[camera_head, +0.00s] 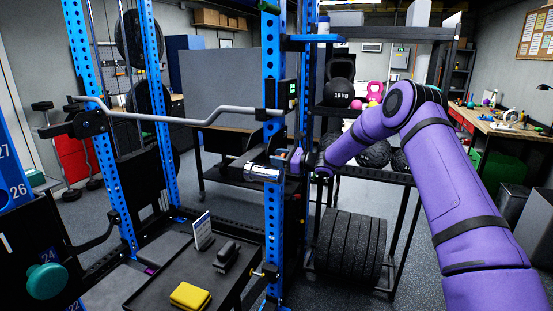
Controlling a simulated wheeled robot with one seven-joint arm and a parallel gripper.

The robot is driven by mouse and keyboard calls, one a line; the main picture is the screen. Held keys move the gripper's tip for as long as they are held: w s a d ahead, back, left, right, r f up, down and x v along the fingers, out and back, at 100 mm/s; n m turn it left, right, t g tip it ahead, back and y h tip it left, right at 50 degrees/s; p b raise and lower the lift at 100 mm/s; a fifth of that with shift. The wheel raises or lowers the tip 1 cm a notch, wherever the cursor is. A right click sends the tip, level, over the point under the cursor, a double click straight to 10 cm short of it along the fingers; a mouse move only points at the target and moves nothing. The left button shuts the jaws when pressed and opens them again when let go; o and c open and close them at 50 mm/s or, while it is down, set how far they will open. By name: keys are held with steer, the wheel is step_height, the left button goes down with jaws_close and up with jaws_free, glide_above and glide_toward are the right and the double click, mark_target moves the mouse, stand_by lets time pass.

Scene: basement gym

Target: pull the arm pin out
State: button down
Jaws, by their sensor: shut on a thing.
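My purple arm reaches in from the right, and my gripper (297,160) is at the right side of the blue rack upright (273,130), at mid height. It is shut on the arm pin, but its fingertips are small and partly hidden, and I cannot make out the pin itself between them. A shiny chrome cylinder (262,173) sticks out to the left of the same upright, at about gripper height. A bent grey bar (185,118) runs above it, from a black bracket on the left upright to this upright.
A black tray (175,278) below holds a yellow block (190,296), a dark object (226,257) and a small card (202,231). A brass-coloured knob (268,273) sits low on the upright.

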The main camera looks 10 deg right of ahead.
steer(key=c, duration=0.6)
jaws_free()
steer(key=shift+s+d, duration=0.1)
steer(key=shift+d, duration=0.05)
steer(key=shift+d, duration=0.1)
steer(key=v, duration=1)
steer(key=shift+s+d, duration=0.25)
